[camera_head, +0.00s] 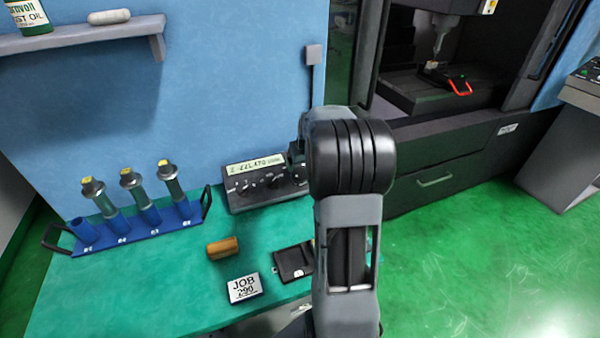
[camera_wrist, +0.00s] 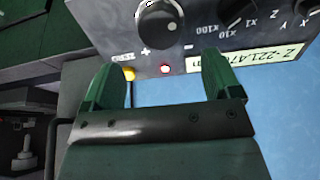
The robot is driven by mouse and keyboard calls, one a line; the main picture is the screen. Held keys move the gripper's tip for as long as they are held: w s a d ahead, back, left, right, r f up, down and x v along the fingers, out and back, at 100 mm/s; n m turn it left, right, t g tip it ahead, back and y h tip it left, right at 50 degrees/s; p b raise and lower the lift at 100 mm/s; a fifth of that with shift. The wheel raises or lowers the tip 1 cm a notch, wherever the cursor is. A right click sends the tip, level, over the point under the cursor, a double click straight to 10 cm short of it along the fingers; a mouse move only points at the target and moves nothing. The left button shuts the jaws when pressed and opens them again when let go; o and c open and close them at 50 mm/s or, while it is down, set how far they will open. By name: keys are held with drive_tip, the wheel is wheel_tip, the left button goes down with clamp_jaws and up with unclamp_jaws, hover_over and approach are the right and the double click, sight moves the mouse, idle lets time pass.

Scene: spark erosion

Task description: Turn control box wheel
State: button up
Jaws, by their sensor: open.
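The control box (camera_head: 252,203) is a dark grey unit with knobs and a pale label strip, standing at the back of the green bench against the blue wall. In the wrist view the control box (camera_wrist: 120,50) appears upside down. The fingers look short of the wheel. In the head view my arm hides most of the gripper.
A blue rack (camera_head: 150,232) with metal tool holders stands left of the box. Smaller knobs (camera_wrist: 237,12) sit beside the wheel. A machine (camera_head: 445,150) stands right.

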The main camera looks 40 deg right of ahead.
sight(300, 173)
drive_tip(key=x, duration=0.7)
drive_tip(key=shift+w+f+p, duration=0.15)
drive_tip(key=shift+f+p, duration=0.15)
drive_tip(key=shift+p, duration=0.05)
drive_tip(key=c, duration=0.9)
